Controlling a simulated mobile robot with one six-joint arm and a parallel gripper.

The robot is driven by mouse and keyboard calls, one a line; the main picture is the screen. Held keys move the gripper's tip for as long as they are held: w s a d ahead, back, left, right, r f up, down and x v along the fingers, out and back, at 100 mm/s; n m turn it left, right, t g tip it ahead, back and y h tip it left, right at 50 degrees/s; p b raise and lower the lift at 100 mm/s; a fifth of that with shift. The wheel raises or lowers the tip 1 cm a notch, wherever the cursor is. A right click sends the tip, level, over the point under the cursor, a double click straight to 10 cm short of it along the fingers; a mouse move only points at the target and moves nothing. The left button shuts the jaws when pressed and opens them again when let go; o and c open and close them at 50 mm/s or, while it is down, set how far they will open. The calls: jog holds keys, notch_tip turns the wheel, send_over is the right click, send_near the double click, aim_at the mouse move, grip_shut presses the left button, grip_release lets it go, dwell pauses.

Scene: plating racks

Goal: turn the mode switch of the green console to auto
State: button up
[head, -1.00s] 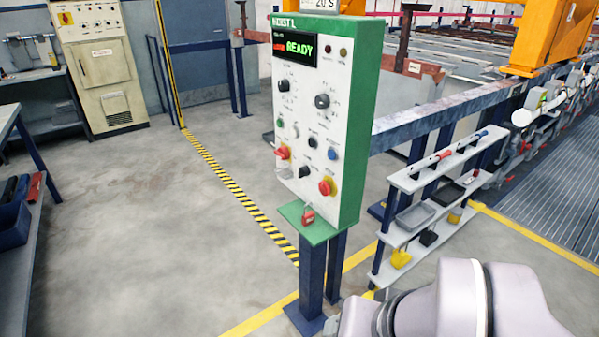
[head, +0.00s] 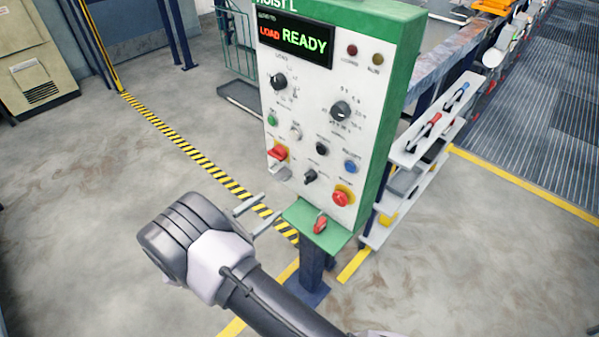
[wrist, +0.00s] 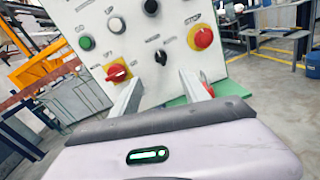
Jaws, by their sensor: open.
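The green console (head: 405,70) has a white front panel with a display reading LOAD READY. The panel carries a black rotary knob (head: 279,81) at upper left, a larger black knob (head: 341,111) at right and a small black switch (head: 311,176) low down. Their labels are too small to read, so I cannot tell which is the mode switch. My gripper (head: 273,205) is open and empty, in front of the panel's lower left. In the wrist view, the small black switch (wrist: 161,57) appears between and beyond my fingertips (wrist: 160,78), apparently untouched.
A red handle on yellow (head: 278,153) and a red mushroom button (head: 342,198) flank the small switch. A red padlock-like item (head: 320,223) is on the green ledge below. A shelf rack (head: 425,150) stands right of the console. Floor at left is clear.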

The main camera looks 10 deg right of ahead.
aim_at(305, 180)
jog(key=b+x, duration=0.2)
jog(key=x, duration=1.2)
jog(key=shift+w+d, duration=0.1)
jog(key=shift+d, duration=0.3)
grip_shut()
